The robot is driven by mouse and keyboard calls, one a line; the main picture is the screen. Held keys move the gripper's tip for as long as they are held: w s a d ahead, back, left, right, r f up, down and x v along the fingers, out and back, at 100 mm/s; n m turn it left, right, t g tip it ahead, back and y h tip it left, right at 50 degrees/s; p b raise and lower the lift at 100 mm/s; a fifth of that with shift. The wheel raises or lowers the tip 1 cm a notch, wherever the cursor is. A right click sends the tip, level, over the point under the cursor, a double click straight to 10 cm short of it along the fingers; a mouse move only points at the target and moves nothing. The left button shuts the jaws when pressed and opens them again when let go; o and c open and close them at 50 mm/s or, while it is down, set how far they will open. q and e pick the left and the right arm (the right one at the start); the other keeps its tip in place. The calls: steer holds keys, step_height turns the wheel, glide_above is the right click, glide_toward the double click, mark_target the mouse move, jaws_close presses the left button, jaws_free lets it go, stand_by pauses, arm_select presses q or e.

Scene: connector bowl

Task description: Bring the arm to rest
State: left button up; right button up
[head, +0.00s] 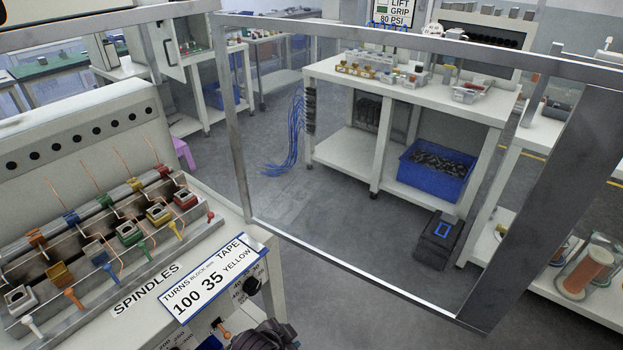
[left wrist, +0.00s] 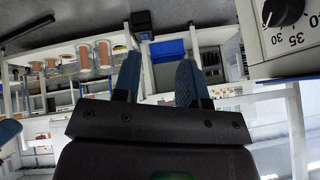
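In the left wrist view, my left gripper (left wrist: 158,80) shows two blue-grey fingers standing apart with a clear gap between them. Nothing is held between them; floor and distant furniture show through the gap. A dark part at the bottom edge of the head view, below a black knob (head: 253,286), looks like part of my arm, but its fingers cannot be made out. My right gripper is not recognisable in either view.
A machine with spindles (head: 130,232) and a label plate (head: 212,277) stands at left. A grey metal frame (head: 350,268) crosses the head view. Beyond it are open floor, a white workbench (head: 410,92), a blue bin (head: 436,172) and a black case (head: 438,240).

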arm_select(q)
steer(key=s+a+r+n+t+y, duration=0.1)
steer(key=s+a+n, duration=0.4)
steer(key=a, duration=0.6)
steer(key=s+a+r+n+t+y, duration=0.2)
steer(key=s+a, duration=0.4)
steer(key=a, duration=0.4)
steer(key=r+n+t, duration=0.1)
steer(key=n+t, duration=0.1)
steer(key=shift+s+a+r+n+y, duration=0.2)
steer(key=shift+a+n+y, duration=0.1)
steer(key=shift+a+n, duration=0.1)
arm_select(e)
steer(key=shift+s, duration=0.1)
steer(key=shift+w+a+r, duration=0.1)
steer(key=shift+w+r, duration=0.1)
steer(key=shift+w, duration=0.25)
